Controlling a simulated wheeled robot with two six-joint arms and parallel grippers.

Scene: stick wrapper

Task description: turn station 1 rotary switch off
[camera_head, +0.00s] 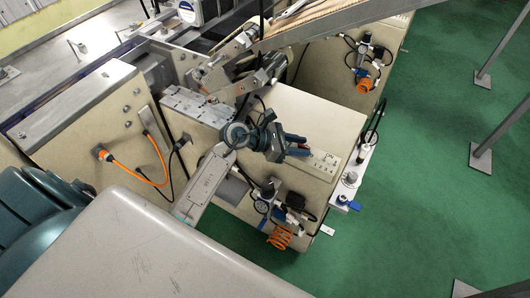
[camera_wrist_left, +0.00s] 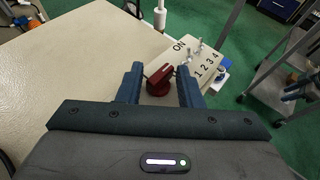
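A red rotary switch (camera_wrist_left: 158,80) shows in the left wrist view, on the cream machine top beside a pale panel (camera_wrist_left: 208,66) marked ON and with numbers. My left gripper (camera_wrist_left: 158,76) is open, with its two blue fingers on either side of the red switch. Gaps show between the fingers and the switch, so it does not look clamped. In the head view my left gripper (camera_head: 298,146) is over the cream cabinet, at the left end of the pale panel (camera_head: 325,162). Only a small bit of red shows between the fingers there. My right gripper is not in view.
Small metal toggle levers (camera_wrist_left: 190,54) stand on the panel close to the right finger. Regulators with an orange coiled hose (camera_head: 279,237) hang on the cabinet's front side. A grey beam (camera_head: 335,24) crosses at the top. Open green floor (camera_head: 430,150) lies to the right.

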